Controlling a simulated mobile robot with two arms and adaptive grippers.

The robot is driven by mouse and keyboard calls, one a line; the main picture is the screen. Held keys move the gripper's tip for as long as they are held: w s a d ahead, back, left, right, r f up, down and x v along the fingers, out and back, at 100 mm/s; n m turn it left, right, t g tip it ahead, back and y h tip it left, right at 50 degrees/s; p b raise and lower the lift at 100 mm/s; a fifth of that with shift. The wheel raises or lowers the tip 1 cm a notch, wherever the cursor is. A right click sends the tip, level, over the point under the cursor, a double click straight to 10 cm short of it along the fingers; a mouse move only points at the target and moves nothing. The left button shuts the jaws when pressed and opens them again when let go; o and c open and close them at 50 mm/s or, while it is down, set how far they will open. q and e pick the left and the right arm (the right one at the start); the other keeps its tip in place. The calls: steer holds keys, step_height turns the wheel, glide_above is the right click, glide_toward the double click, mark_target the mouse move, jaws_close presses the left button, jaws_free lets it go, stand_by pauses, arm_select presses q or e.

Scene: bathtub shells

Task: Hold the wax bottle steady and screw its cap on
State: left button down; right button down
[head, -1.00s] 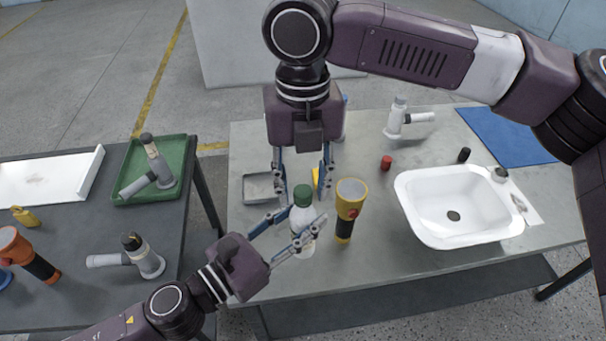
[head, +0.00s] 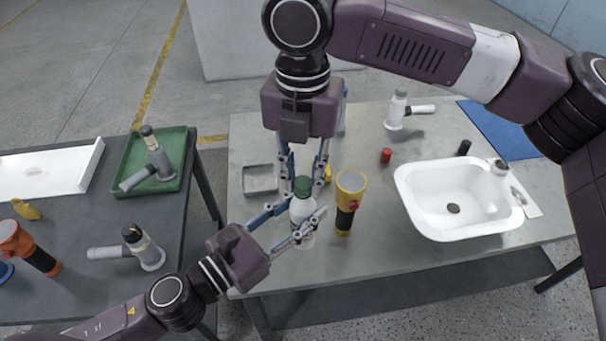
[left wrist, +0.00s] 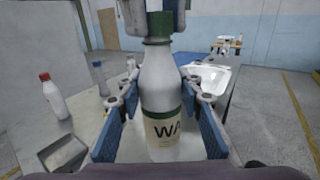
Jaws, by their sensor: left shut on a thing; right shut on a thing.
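The wax bottle (head: 301,211) is white with a green band and a label reading "WA" in the left wrist view (left wrist: 160,90). It stands upright on the grey table. Its green cap (head: 303,185) sits on top of the neck, also seen in the left wrist view (left wrist: 159,26); I cannot tell how tight it is. My left gripper (head: 298,217) is shut on the bottle's body, one finger on each side. My right gripper (head: 304,181) comes down from above and is shut on the cap, its fingers on either side.
A yellow flashlight (head: 350,190) stands close to the right of the bottle. A small grey tray (head: 260,191) lies to the left. Farther right are a red cap (head: 386,155), a black cap (head: 464,147), a white basin (head: 425,225) and a faucet (head: 397,108).

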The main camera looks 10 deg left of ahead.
steer(key=m, duration=0.9)
steer(key=shift+m, duration=0.4)
steer(key=m, duration=0.3)
steer(key=shift+a, duration=0.1)
steer(key=m, duration=0.9)
steer(key=shift+m, duration=0.4)
steer(key=m, duration=0.4)
steer(key=shift+f+m, duration=0.1)
steer(key=shift+m, duration=0.3)
steer(key=m, duration=0.8)
steer(key=shift+w+m, duration=0.1)
steer(key=shift+m, duration=0.3)
steer(key=c, duration=1.6)
jaws_free()
